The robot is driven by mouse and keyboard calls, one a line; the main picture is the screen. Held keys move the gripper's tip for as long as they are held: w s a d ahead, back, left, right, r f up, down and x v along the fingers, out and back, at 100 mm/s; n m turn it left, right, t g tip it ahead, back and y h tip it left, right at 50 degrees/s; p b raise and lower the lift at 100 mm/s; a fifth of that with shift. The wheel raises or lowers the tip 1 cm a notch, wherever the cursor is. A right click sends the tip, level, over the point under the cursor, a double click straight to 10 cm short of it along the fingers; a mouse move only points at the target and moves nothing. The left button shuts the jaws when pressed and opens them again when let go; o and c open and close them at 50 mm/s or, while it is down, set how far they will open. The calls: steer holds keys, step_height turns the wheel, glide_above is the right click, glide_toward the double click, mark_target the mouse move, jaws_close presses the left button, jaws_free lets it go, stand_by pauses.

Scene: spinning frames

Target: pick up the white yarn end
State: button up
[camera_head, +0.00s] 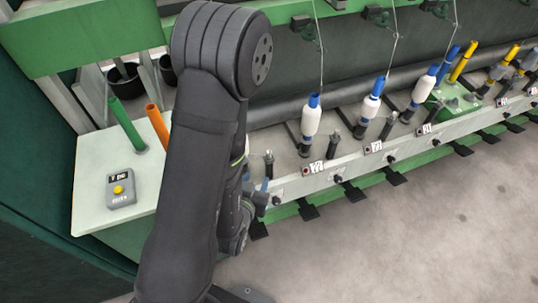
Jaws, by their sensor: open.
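My gripper (262,194) shows only in part at the right edge of my dark arm, low by the front rail at the near end of the machine. It is open, and its fingertips are hard to make out. A small blue piece is beside it; I cannot tell what it belongs to. White yarn bobbins on blue tubes stand upright on spindles: the nearest (311,122), a second (370,106) and a third (423,88). A thin white yarn (320,62) runs down to the nearest bobbin. I cannot make out a loose white yarn end; my arm hides the area behind it.
A pale table (92,200) at left holds a green tube (127,125), an orange tube (157,125) and a grey box with a yellow button (120,189). The green-edged rail (345,170) carries black spindle pins and pedals. Grey floor (420,240) is clear at lower right.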

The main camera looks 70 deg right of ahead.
mark_target(268, 153)
steer(key=x, duration=1.7)
steer(key=shift+w+d+r, duration=0.1)
steer(key=shift+w, duration=0.1)
steer(key=shift+c, duration=0.4)
steer(key=c, duration=0.7)
